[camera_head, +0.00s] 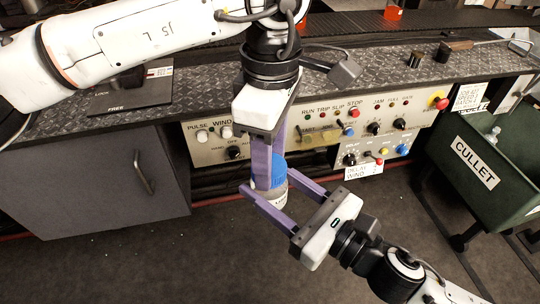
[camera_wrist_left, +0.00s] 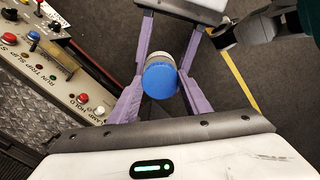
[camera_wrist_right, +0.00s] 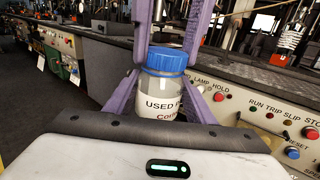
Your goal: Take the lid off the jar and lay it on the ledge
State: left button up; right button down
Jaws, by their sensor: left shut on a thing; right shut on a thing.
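The jar (camera_head: 276,195) is clear, with a white label and a blue lid (camera_head: 270,172). It is upright in the air in front of the bench panel. My left gripper (camera_head: 267,168) reaches down from above, shut on the lid. My right gripper (camera_head: 268,190) comes from the lower right, shut on the jar body. In the left wrist view the lid (camera_wrist_left: 160,80) sits between purple fingers. In the right wrist view the lid (camera_wrist_right: 166,60) sits on the jar (camera_wrist_right: 160,98); I see no clear gap. The ledge (camera_head: 205,88) is the dark tread-plate bench top behind.
A dark plate marked FREE (camera_head: 130,98) lies on the ledge at left, partly under my left arm. Control panels with knobs (camera_head: 340,128) line the bench front. A green CULLET bin (camera_head: 480,165) stands at right. A wooden-handled tool (camera_head: 455,48) lies at back right.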

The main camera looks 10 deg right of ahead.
pick_arm(q)
jog(key=n, duration=0.4)
jog(key=shift+w+d+r+n, duration=0.1)
jog(key=shift+w+d+n, duration=0.05)
jog(key=shift+n, duration=0.15)
jog(key=n, duration=0.4)
jog(key=shift+w, duration=0.1)
jog(key=n, duration=0.4)
jog(key=shift+n, duration=0.4)
jog(key=n, duration=0.3)
jog(key=shift+w+a, duration=0.1)
jog(key=shift+a, duration=0.1)
jog(key=shift+c, duration=0.2)
jog(key=shift+r, duration=0.2)
jog(key=shift+r, duration=0.9)
jog(key=shift+s, duration=0.2)
